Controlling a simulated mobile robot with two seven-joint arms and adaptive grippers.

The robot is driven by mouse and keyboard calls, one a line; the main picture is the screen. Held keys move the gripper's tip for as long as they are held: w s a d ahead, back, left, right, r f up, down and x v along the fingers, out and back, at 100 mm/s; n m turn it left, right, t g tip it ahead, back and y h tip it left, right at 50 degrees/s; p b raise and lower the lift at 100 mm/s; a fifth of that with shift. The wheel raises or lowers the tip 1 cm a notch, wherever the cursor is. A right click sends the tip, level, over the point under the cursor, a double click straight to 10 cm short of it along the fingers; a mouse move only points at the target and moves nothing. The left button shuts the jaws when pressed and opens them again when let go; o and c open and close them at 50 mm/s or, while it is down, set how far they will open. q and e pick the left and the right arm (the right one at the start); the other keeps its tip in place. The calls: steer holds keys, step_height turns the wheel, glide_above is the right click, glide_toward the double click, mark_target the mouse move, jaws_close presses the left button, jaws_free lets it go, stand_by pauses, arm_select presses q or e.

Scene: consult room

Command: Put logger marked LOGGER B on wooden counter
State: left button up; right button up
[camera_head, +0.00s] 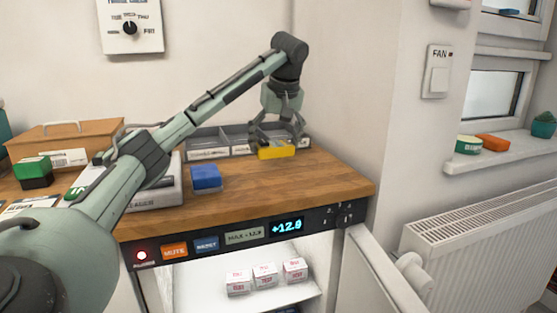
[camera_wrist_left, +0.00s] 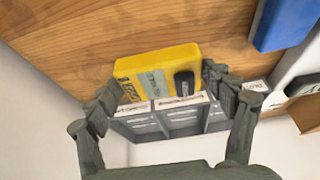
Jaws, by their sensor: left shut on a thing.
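A yellow logger (camera_head: 277,150) is between the fingers of my left gripper (camera_head: 278,137), over the far right part of the wooden counter (camera_head: 270,192). The wrist view shows the logger (camera_wrist_left: 135,66) with a grey label and a dark patch, its lettering too small to read. My left gripper (camera_wrist_left: 160,86) is shut on its two ends. The wooden counter (camera_wrist_left: 100,35) shows beyond it; I cannot tell whether the logger touches the wood. My right gripper is not in view.
A grey divided tray (camera_head: 213,152) stands at the counter's back, close behind the logger. A blue block (camera_head: 206,178) sits left of it. A wooden box (camera_head: 65,143) stands farther left. Below, the cabinet door (camera_head: 377,270) is open, with small white boxes (camera_head: 265,275) inside. The counter's right front is clear.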

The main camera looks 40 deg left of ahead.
mark_target(279, 173)
arm_select(q)
steer(key=shift+w+d+f, duration=0.25)
steer(key=shift+w+f, duration=0.15)
steer(key=shift+w, duration=0.15)
steer(key=shift+f, duration=1.9)
steer(key=shift+f, duration=0.2)
steer(key=o, duration=1.2)
steer(key=shift+r, duration=0.1)
steer(key=v, duration=1.2)
steer(key=shift+r, duration=0.1)
